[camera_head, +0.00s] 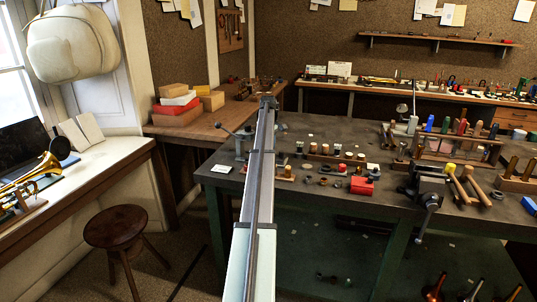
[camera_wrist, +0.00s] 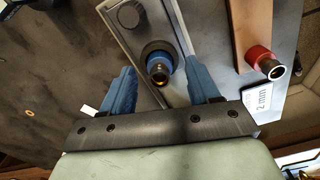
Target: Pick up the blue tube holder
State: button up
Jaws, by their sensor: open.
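In the wrist view, a short upright round piece with a blue collar and a dark metal end, which looks like the blue tube holder (camera_wrist: 158,66), shows between the two fingers of my gripper (camera_wrist: 160,72). The blue fingers are spread apart, one on each side of it, with a gap visible to both sides. How far below the fingertips it stands is hard to tell. In the head view my gripper (camera_head: 268,101) is small, at the far end of my arm, near the back left of the dark workbench (camera_head: 315,125). I cannot make out the holder there.
A red-collared piece (camera_wrist: 262,60) stands to the right in the wrist view, beside a white "2 mm" card (camera_wrist: 258,98). In the head view, a red block (camera_head: 362,185), a vise (camera_head: 428,183) and a rack of coloured handles (camera_head: 455,145) stand further right on the bench.

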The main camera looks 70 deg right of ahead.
jog(key=shift+f, duration=0.3)
grip_shut()
dwell(0.4)
